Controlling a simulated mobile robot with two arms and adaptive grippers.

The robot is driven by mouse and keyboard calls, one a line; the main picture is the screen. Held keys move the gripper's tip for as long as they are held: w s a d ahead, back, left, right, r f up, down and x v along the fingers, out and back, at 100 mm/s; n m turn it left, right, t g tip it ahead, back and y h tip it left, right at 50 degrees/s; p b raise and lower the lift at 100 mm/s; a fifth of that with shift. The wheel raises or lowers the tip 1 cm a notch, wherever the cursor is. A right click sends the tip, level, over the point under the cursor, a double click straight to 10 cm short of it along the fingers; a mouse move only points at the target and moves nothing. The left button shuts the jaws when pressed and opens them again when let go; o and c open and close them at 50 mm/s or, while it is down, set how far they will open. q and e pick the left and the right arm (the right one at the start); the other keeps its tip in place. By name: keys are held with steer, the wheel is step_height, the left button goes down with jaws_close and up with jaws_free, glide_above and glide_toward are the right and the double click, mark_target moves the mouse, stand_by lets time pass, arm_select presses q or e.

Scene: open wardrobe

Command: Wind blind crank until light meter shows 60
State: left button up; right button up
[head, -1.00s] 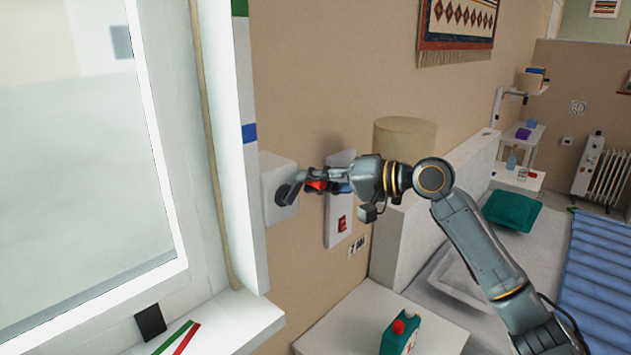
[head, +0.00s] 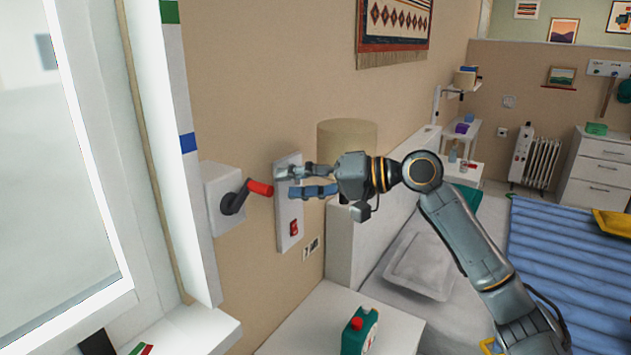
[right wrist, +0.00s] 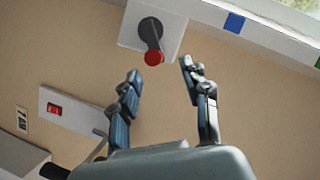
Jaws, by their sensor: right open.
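The blind crank is a white wall box (head: 217,178) with a dark arm (head: 232,200) and a red handle (head: 260,188), beside the window frame. The arm points right and slightly up in the head view. My right gripper (head: 284,180) is open and empty to the right of the handle, apart from it. In the right wrist view the red handle (right wrist: 154,58) is just beyond the open fingertips (right wrist: 160,72). No readable light meter shows; a dark block (head: 97,343) on the sill is partly cut off and I cannot tell what it is. My left gripper is not in view.
A white wall panel (head: 291,230) with a red switch is right behind my right gripper. A beige lampshade (head: 347,145) stands behind. A bed with a blue cover (head: 560,250) lies right.

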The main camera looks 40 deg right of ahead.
steer(key=shift+v, duration=2.2)
